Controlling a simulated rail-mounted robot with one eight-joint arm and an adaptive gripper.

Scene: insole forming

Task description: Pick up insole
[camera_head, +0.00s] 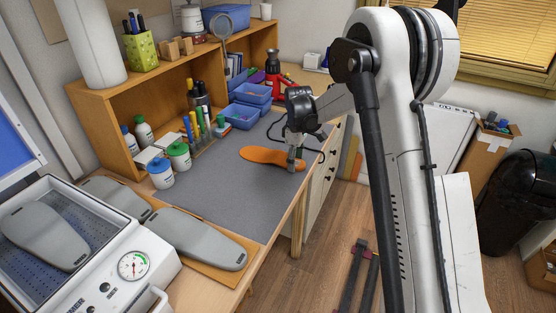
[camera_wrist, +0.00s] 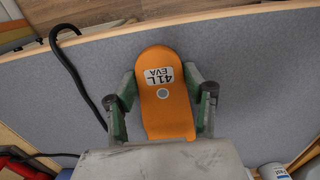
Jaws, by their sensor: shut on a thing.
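The orange insole (camera_head: 262,156) is at the right part of the grey mat (camera_head: 225,188), near the bench's front edge. I cannot tell whether it touches the mat or is slightly above it. My gripper (camera_head: 295,160) points down at the insole's right end and is shut on it. In the wrist view the insole (camera_wrist: 166,112) lies between the two fingers of my gripper (camera_wrist: 161,76), with a white label reading "41L EVA" and a round grey spot facing up.
A forming machine with a gauge (camera_head: 133,265) and grey foot forms (camera_head: 200,238) stand at the left front. Jars (camera_head: 161,173), blue bins (camera_head: 251,94) and a red tool (camera_head: 272,68) line the back. A black hooked cable (camera_wrist: 75,68) lies beside the insole. The mat's middle is clear.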

